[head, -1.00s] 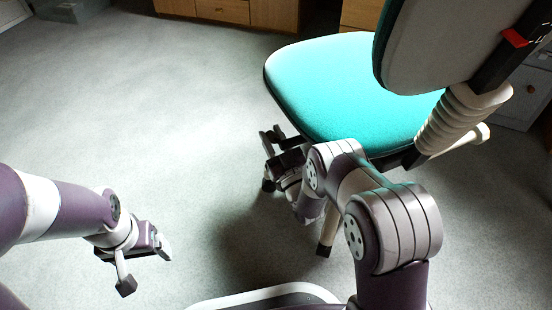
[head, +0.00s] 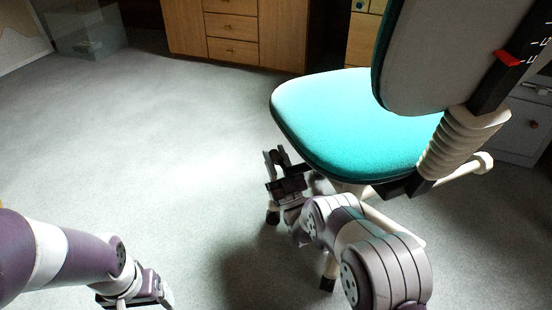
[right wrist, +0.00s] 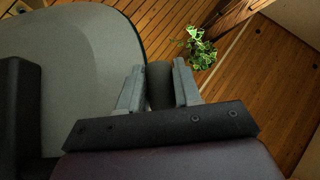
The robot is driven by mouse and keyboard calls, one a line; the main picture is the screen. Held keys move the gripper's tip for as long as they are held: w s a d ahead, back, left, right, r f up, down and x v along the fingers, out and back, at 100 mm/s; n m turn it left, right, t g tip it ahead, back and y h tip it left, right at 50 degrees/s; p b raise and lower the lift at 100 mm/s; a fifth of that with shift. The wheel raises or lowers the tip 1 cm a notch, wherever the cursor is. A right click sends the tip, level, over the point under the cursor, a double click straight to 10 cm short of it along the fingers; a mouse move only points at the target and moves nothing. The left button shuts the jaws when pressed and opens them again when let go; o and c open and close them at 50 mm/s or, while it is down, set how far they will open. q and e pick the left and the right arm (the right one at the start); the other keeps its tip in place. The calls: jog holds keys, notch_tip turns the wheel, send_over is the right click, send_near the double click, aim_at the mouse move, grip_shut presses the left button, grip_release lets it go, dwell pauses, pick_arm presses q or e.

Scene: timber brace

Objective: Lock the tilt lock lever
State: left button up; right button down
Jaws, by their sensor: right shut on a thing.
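An office chair with a turquoise seat (head: 350,115) stands right of centre in the head view. My right gripper (head: 277,158) is beside the seat's left edge, low down. In the right wrist view, the right gripper (right wrist: 158,85) is shut on a dark, rounded bar (right wrist: 160,84), which looks like the tilt lock lever's handle. The grey underside of the seat (right wrist: 85,60) is left of the fingers there. The lever's root and its lock position are hidden. My left gripper (head: 142,300) is at the bottom edge, partly cut off, fingers apart and empty.
The chair's backrest (head: 430,60) and ribbed upright (head: 460,140) rise at the right. A wooden drawer cabinet (head: 232,30) stands at the back, with a clear bin (head: 88,35) to its left. The carpet (head: 130,150) at left is free.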

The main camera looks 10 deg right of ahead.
jog(key=c, duration=0.9)
grip_release()
jog(key=shift+o, duration=0.2)
jog(key=shift+s, duration=0.1)
jog(key=shift+s+d+f+p, duration=0.1)
jog(key=shift+s+f+p, duration=0.15)
jog(key=shift+p, duration=0.2)
jog(key=p+v, duration=0.3)
jog(key=v, duration=0.9)
jog(key=shift+p, duration=0.3)
